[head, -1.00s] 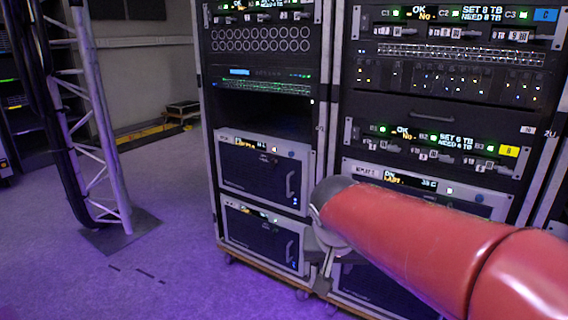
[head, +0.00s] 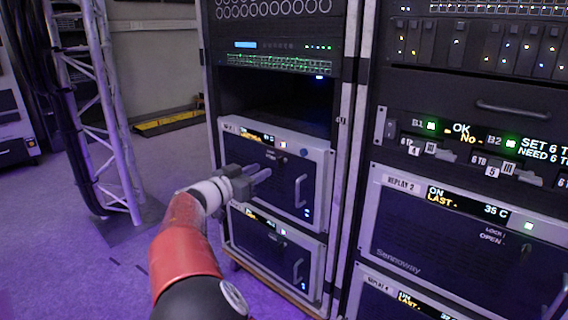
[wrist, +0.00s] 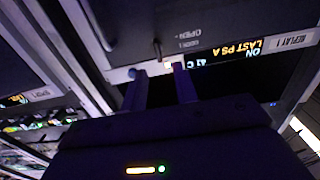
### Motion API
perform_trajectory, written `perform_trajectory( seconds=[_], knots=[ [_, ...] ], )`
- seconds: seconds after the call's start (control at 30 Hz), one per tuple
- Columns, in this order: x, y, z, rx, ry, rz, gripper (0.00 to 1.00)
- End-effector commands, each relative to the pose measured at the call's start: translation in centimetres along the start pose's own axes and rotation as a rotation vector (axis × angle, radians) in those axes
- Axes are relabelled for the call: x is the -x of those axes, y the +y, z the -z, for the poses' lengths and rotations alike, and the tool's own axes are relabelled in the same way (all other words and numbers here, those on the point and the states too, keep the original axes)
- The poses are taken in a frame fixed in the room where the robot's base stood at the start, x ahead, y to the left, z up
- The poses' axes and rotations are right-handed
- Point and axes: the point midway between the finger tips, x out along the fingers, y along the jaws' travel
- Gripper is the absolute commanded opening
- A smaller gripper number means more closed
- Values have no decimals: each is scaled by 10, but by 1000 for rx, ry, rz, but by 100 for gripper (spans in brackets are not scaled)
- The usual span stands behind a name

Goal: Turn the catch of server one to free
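Server one, labelled REPLAY 1, is the upper silver-framed unit (head: 290,190) low in the left rack. It shows upside down in the wrist view (wrist: 225,25), with its display (wrist: 225,52) and LOCK and OPEN marks. A small dark peg by those marks (wrist: 157,48) looks like the catch; its setting is too small to tell. My gripper (head: 262,174) is in front of this unit's face. In the wrist view its two fingers (wrist: 160,78) are apart, with nothing seen between them. I cannot tell whether they touch the panel.
The unit's handle (head: 300,190) is right of my gripper, and a round blue knob (head: 304,152) is at its upper right. A similar unit (head: 275,250) sits below. REPLAY 2 (head: 430,235) is in the right rack. A truss tower (head: 105,120) stands left, with open floor between.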

Motion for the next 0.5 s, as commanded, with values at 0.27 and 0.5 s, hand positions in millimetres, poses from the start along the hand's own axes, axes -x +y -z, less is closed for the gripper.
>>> perform_trajectory(
  seconds=[0.27, 0.5],
  knots=[
    [-46, 2, 0, 2, -2, -6, 29],
    [-70, 2, -1, 4, -4, -4, 29]
  ],
)
